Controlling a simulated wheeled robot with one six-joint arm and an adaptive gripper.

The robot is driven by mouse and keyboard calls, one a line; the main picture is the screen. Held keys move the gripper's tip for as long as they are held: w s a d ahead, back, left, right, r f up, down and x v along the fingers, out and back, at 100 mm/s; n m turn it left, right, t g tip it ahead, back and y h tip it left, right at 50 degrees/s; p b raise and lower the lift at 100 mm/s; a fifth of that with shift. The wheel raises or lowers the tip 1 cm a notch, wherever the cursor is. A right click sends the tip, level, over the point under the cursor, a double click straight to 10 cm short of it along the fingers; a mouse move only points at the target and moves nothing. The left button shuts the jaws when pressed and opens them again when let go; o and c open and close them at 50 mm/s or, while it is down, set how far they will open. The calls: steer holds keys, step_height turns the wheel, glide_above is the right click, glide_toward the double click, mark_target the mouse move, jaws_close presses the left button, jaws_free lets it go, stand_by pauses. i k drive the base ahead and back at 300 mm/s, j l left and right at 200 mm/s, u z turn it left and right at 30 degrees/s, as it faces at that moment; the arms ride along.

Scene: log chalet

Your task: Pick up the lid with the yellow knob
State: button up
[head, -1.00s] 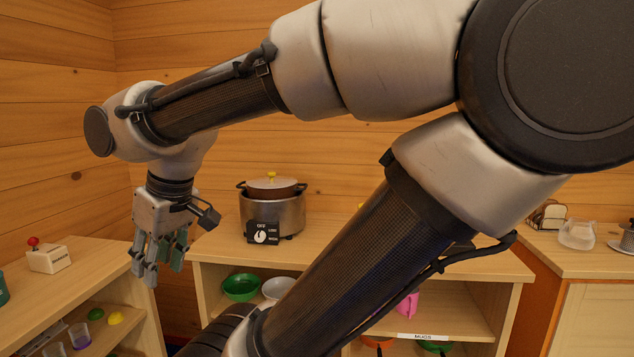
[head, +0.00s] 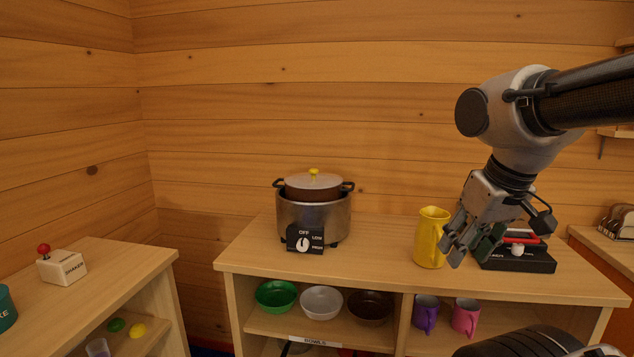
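The lid (head: 325,182) is a pale disc with a yellow knob (head: 314,172) on top. It sits on a brown pot with dark side handles, which is set in a silver cooker (head: 314,217) on the wooden counter. The cooker's front dial panel (head: 304,240) reads OFF, LOW and HIGH. My gripper (head: 467,256) is open and looks empty. It points downward well to the right of the lid, in front of the counter's right part. The lid is unobstructed in the head view.
A yellow pitcher (head: 431,238) stands just left of my gripper. A black device (head: 516,260) with a red top is partly behind it. Bowls (head: 321,302) and mugs (head: 466,316) fill the shelf below.

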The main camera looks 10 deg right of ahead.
mark_target(312, 180)
steer(key=i+j, duration=1.2)
steer(key=j, duration=0.15)
